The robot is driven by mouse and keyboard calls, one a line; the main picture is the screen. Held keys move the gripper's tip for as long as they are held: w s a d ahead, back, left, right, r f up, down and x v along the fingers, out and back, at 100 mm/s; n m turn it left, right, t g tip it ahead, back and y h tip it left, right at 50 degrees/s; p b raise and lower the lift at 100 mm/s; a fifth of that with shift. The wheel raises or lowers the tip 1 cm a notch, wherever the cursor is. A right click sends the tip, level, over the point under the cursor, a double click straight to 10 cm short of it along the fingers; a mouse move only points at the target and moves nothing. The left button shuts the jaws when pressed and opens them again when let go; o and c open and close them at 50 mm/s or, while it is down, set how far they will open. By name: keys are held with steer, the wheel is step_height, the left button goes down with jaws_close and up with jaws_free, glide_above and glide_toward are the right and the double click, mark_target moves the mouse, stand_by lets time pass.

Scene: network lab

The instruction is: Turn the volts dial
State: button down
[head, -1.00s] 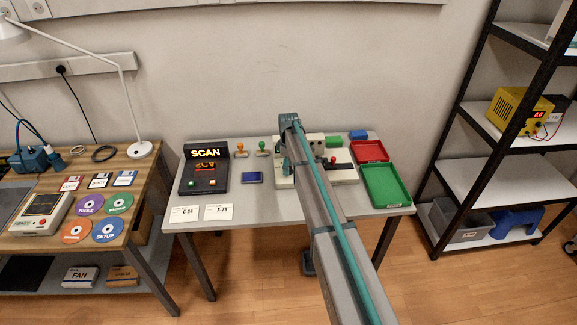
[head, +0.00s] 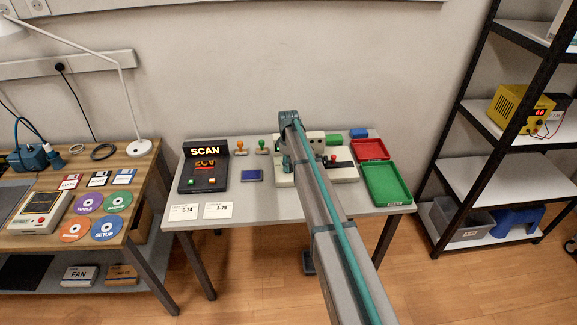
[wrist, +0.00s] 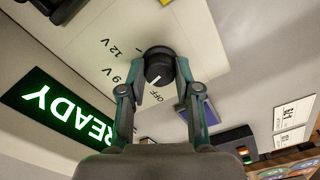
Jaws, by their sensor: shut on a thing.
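The volts dial (wrist: 158,66) is a round black knob on a cream panel (wrist: 190,25) in the wrist view. Its white pointer line is on the side facing the OFF mark. Printed marks OFF, 9 V, 12 V and one further V label curve around it. My gripper (wrist: 160,72) has its two fingers on opposite sides of the knob, shut on it. In the head view my arm covers the dial and the gripper; part of the cream equipment (head: 312,141) shows behind the arm.
A lit green READY sign (wrist: 60,112) is beside the panel in the wrist view. On the head view's table are a SCAN console (head: 204,168), a blue item (head: 252,175), stamps, two white cards, a red tray (head: 370,150) and a green tray (head: 386,184).

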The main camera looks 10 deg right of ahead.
steer(key=m+b, duration=0.2)
steer(key=m, duration=0.2)
steer(key=shift+f, duration=0.1)
steer(key=m+b, duration=0.1)
steer(key=m, duration=0.3)
steer(key=m+b, duration=0.1)
steer(key=m, duration=0.3)
steer(key=shift+b, duration=0.35)
steer(key=shift+m+b, duration=0.35)
steer(key=shift+m, duration=1.75)
steer(key=c, duration=0.8)
jaws_free()
step_height(320, 180, up, 12)
